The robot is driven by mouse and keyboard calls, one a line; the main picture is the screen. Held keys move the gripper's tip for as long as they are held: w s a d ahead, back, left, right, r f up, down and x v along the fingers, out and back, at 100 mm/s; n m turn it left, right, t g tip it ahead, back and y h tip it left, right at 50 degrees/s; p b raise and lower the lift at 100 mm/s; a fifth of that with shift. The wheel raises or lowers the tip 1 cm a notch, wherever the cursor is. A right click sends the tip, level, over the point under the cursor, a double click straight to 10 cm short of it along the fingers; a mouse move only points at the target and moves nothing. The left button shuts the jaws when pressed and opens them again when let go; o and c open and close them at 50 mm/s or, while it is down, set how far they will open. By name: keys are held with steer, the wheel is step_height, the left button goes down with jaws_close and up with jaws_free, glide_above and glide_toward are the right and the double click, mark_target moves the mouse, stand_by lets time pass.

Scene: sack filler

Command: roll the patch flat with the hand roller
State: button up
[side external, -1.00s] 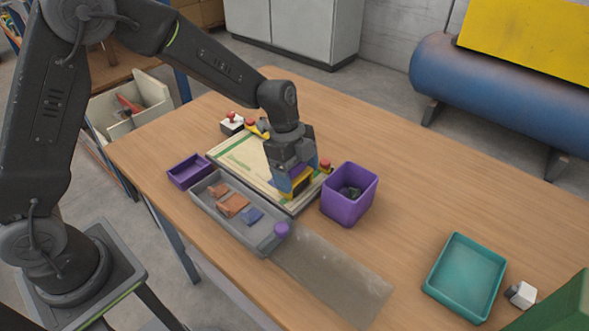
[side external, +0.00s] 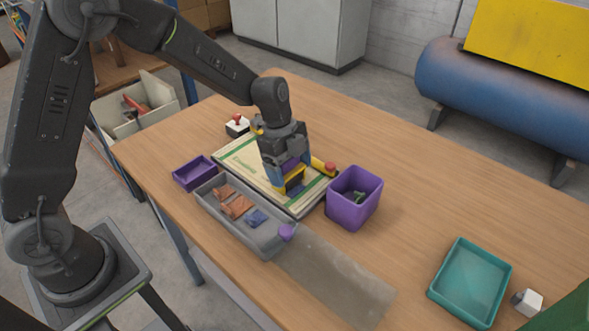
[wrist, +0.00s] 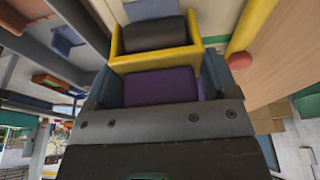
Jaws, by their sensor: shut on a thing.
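My gripper (side external: 290,165) is shut on the purple handle (wrist: 162,86) of the hand roller. The roller's yellow frame (wrist: 155,62) and dark drum (wrist: 155,34) show between my fingers in the wrist view. In the side view the roller (side external: 291,184) is low over the right part of the pale sack (side external: 240,153) on its board. A blue-grey patch (wrist: 150,9) shows just beyond the drum, mostly hidden by the roller. I cannot tell whether the drum touches it.
A grey tray (side external: 267,245) with brown and blue pieces lies along the board's front. A purple bin (side external: 353,210) stands close on the right, a small purple tray (side external: 194,174) on the left. A red-knobbed yellow clamp (side external: 322,165) is at the board's right. A teal tray (side external: 470,283) stands farther right.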

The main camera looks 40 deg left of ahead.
steer(key=shift+a, duration=1.25)
steer(key=shift+r, duration=3.55)
